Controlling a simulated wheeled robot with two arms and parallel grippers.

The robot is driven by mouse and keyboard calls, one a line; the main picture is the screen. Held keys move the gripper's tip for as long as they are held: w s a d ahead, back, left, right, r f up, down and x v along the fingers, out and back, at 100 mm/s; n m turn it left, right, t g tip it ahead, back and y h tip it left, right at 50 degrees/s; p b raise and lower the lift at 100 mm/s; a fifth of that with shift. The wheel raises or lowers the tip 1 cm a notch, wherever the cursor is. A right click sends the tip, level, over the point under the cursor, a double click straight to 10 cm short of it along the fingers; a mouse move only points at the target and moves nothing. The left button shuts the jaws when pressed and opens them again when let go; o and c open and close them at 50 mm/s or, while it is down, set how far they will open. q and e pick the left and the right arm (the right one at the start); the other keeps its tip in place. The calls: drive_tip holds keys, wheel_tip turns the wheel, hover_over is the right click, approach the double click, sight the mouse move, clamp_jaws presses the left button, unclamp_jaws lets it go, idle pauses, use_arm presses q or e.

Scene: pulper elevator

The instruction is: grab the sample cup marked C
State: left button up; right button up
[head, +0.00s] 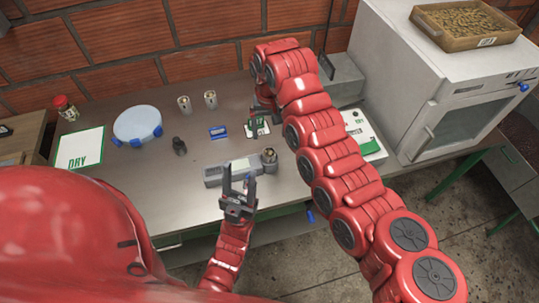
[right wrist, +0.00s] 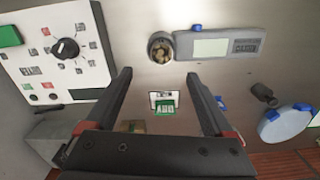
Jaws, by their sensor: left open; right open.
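Two small metal cups, one (head: 185,104) left of the other (head: 210,99), stand at the back of the steel table. A third metal cup (head: 270,155) stands at the right end of the grey meter (head: 217,176). It shows bean-like contents in the right wrist view (right wrist: 160,47). I cannot read a C on any cup. My left gripper (head: 239,184) is open and empty at the front, near the meter.
A blue item (head: 218,132), dark small tool (head: 179,146), pale round dish (head: 138,123) and DRY sheet (head: 80,149) lie left. A dial box (head: 360,130) and white oven (head: 420,90) stand right.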

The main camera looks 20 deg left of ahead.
sight(269, 152)
drive_tip(key=f, duration=0.1)
drive_tip(key=f+p, duration=0.1)
drive_tip(key=f, duration=0.2)
drive_tip(key=shift+s, duration=0.25)
drive_tip(key=shift+f+p, duration=0.45)
wheel_tip(269, 152, down, 4)
drive_tip(key=shift+r+p, duration=0.1)
drive_tip(key=shift+p, duration=1.1)
drive_tip(key=shift+w+f, duration=0.1)
drive_tip(key=shift+f, duration=0.6)
clamp_jaws()
drive_tip(key=shift+a+r, duration=0.1)
drive_tip(key=shift+r, duration=0.1)
